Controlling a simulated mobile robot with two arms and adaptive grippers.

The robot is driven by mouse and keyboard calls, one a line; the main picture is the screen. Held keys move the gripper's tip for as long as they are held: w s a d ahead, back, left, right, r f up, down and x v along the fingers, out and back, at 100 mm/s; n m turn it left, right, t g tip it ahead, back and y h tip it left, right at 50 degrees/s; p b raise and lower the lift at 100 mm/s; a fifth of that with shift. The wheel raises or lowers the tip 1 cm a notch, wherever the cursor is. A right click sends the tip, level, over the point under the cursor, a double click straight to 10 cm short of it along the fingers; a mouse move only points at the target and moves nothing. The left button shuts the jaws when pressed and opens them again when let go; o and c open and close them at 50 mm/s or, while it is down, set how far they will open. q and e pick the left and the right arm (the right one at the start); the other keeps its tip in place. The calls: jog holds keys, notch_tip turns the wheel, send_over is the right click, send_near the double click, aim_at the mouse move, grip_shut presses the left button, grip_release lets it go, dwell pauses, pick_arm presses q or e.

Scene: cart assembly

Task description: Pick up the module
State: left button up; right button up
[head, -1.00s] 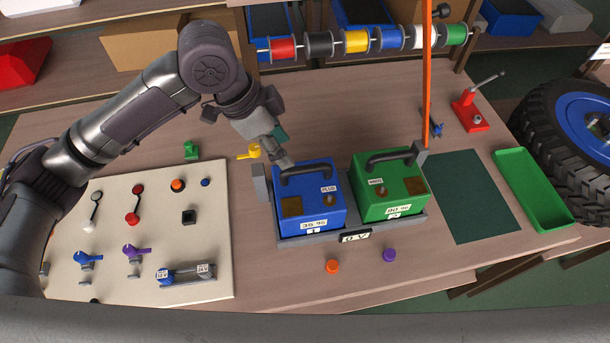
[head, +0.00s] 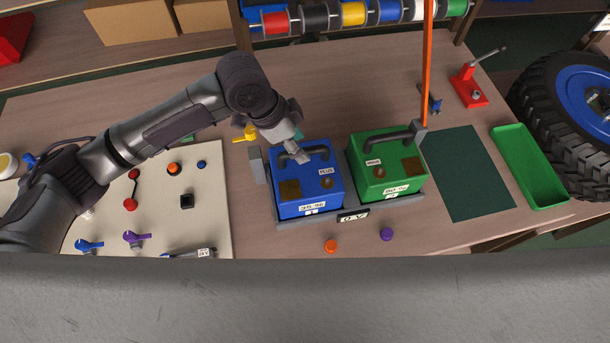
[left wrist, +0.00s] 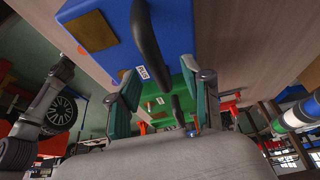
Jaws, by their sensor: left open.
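The blue module (head: 306,187), labelled 1, stands upright in a grey tray (head: 290,220) on the table. A dark handle (left wrist: 148,45) arches over its top. The green module (head: 388,175), labelled 2, stands beside it on the right, also with a dark handle (head: 388,139). My left gripper (head: 297,150) is at the blue module's handle, coming from the upper left. In the left wrist view its teal-padded fingers (left wrist: 165,92) are spread apart, with the handle appearing between them; contact cannot be told. My right gripper is not seen.
A panel with switches and knobs (head: 150,180) lies left of the modules. An orange vertical strip (head: 427,60) rises at the green module's right. A dark green mat (head: 465,185) and green tray (head: 530,170) lie right. Orange (head: 331,246) and purple (head: 387,234) caps sit in front.

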aim_at(305, 149)
pick_arm(q)
jog(key=shift+x, duration=1.2)
jog(key=shift+s+d+f+p, duration=0.1)
jog(key=shift+d+f+p, duration=0.15)
jog(key=shift+f, duration=0.25)
jog(key=shift+a, duration=0.1)
grip_shut()
jog(key=shift+w+r, duration=0.2)
jog(key=shift+r, duration=0.1)
